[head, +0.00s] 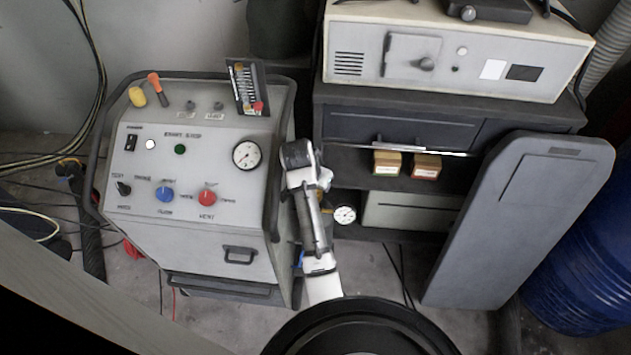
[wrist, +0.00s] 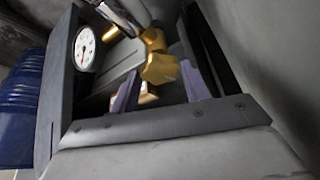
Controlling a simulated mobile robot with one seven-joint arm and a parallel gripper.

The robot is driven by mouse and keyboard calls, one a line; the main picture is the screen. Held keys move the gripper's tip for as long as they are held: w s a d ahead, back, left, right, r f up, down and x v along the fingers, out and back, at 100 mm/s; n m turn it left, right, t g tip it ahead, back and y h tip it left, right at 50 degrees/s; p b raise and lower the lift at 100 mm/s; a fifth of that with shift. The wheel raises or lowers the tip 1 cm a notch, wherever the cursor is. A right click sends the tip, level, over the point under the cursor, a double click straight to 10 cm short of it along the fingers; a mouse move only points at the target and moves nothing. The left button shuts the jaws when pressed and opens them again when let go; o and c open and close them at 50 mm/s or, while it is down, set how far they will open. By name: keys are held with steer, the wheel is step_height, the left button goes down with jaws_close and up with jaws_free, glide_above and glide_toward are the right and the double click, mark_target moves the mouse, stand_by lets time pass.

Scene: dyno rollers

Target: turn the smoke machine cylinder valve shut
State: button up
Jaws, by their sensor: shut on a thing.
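In the wrist view the brass valve (wrist: 160,69) sits between the purple pads of my gripper (wrist: 158,84), which is shut on it. More brass fitting shows just beyond, with a chrome part at the top. A round white gauge (wrist: 85,48) is to the left. In the head view my arm reaches down between the grey smoke machine (head: 190,225) and the dark cabinet. It hides most of the valve and my fingers. A little brass shows beside the arm, and the gauge (head: 345,215) is just right of it. The cylinder body is hidden.
The smoke machine's panel holds knobs and a gauge (head: 247,154). The dark cabinet (head: 345,128) stands close on the right, with small boxes (head: 387,164) on its shelf. A grey panel (head: 515,220) leans before a blue drum (head: 585,275). Cables lie on the floor at left.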

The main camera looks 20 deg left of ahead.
steer(key=o, duration=1)
